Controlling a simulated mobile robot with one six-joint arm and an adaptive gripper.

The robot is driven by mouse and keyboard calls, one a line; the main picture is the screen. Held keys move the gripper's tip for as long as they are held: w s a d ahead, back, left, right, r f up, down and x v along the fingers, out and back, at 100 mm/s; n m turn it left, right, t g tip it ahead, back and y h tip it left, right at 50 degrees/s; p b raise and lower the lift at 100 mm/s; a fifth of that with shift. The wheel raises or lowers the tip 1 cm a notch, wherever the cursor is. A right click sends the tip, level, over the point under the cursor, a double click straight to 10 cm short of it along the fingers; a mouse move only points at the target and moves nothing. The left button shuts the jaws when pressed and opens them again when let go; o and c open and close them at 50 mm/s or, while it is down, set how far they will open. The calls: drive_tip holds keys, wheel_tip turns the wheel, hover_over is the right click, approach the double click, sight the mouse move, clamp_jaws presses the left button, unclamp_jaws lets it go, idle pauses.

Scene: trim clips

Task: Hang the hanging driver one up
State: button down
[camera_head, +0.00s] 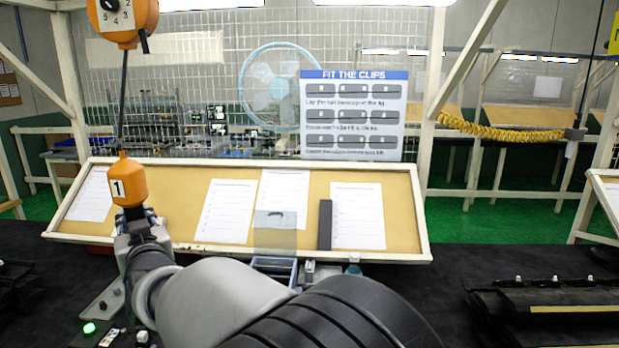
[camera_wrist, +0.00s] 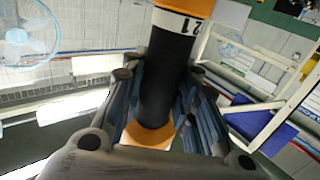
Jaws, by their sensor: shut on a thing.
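The hanging driver one, an orange-topped tool with a white label "1" (camera_head: 127,186), stands nearly upright above my gripper (camera_head: 139,224) at the left. In the wrist view its black body (camera_wrist: 165,85) runs between the fingers of my gripper (camera_wrist: 160,105), with orange parts above and below. The fingers are shut on this black body. A dark cord (camera_head: 123,100) runs from the orange balancer (camera_head: 123,20) overhead down to the driver's pointed top. Whether the driver's weight hangs on the cord cannot be told. My gripper hides its lower part in the head view.
A tilted tan board (camera_head: 320,190) with paper sheets stands behind the driver. A wire mesh and a "FIT THE CLIPS" sign (camera_head: 352,112) are beyond it. A dark table (camera_head: 450,270) extends right, holding black trim parts (camera_head: 550,300). A green light (camera_head: 89,328) is at the lower left.

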drive_tip(key=w+d+r+p, duration=0.1)
drive_tip(key=w+d, duration=0.1)
drive_tip(key=d, duration=1.5)
drive_tip(key=w+d+r+p, duration=0.1)
drive_tip(key=w+d, duration=0.2)
drive_tip(key=d, duration=1.5)
drive_tip(key=shift+w+p, duration=0.15)
drive_tip(key=shift+p, duration=0.25)
drive_tip(key=shift+d+r, duration=0.1)
drive_tip(key=c, duration=1.2)
unclamp_jaws()
drive_tip(key=shift+o, duration=0.2)
drive_tip(key=o, duration=1)
drive_tip(key=shift+c, duration=0.2)
